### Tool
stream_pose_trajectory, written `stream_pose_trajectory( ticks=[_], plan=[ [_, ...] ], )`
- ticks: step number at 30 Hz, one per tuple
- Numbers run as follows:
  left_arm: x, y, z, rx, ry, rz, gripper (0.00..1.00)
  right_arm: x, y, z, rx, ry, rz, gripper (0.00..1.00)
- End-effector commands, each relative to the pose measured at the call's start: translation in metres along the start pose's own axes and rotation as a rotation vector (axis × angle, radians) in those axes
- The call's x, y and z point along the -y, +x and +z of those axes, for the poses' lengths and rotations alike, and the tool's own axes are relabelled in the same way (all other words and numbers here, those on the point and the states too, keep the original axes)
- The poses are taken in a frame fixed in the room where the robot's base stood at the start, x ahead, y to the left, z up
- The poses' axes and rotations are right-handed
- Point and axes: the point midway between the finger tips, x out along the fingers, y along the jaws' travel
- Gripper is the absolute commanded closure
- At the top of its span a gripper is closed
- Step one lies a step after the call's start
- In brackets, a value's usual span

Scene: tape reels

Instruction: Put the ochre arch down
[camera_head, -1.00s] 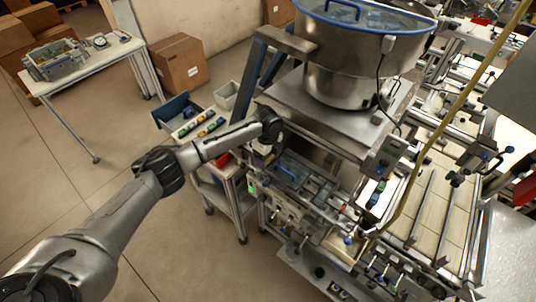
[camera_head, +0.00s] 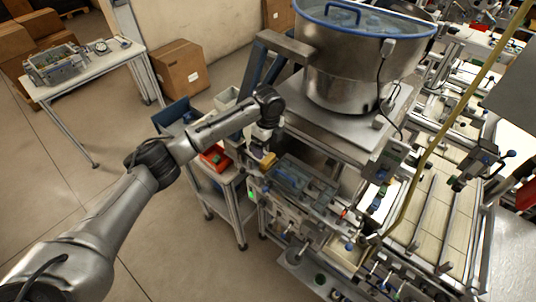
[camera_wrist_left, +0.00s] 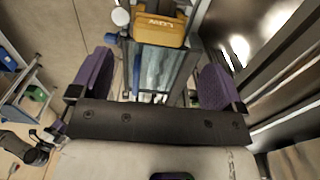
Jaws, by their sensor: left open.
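The ochre arch (camera_wrist_left: 160,28) shows beyond my left fingers at the top of the left wrist view, with dark lettering on its face. In the head view an ochre piece (camera_head: 268,161), which looks like the same arch, is at the near left edge of the machine, just below my left gripper (camera_head: 265,147). In the left wrist view the gripper (camera_wrist_left: 155,78) has its two purple fingers wide apart, with nothing gripped between them. I cannot tell exactly what the arch rests on. My right gripper is not in view.
A red bin (camera_head: 215,158) stands on a small cart (camera_head: 232,176) left of the machine. A blue bin (camera_head: 172,112) is behind my forearm. A large steel bowl (camera_head: 345,65) rises beyond the gripper. Open floor (camera_head: 190,240) lies at the front left.

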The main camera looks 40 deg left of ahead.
Motion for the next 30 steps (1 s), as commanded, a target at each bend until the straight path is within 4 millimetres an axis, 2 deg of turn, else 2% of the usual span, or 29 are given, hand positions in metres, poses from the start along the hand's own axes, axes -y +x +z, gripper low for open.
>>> stream_pose_trajectory(
  ticks=[6,12,30],
  plan=[
    [0.001,-0.032,0.0,0.0,0.0,-0.003,0.06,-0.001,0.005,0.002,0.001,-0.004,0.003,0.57],
    [0.0,-0.045,0.0,0.0,0.0,0.0,0.06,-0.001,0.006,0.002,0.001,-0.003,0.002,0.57],
    [0.0,-0.048,0.0,0.0,0.0,0.0,0.06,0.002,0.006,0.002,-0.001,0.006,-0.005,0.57]
  ],
)
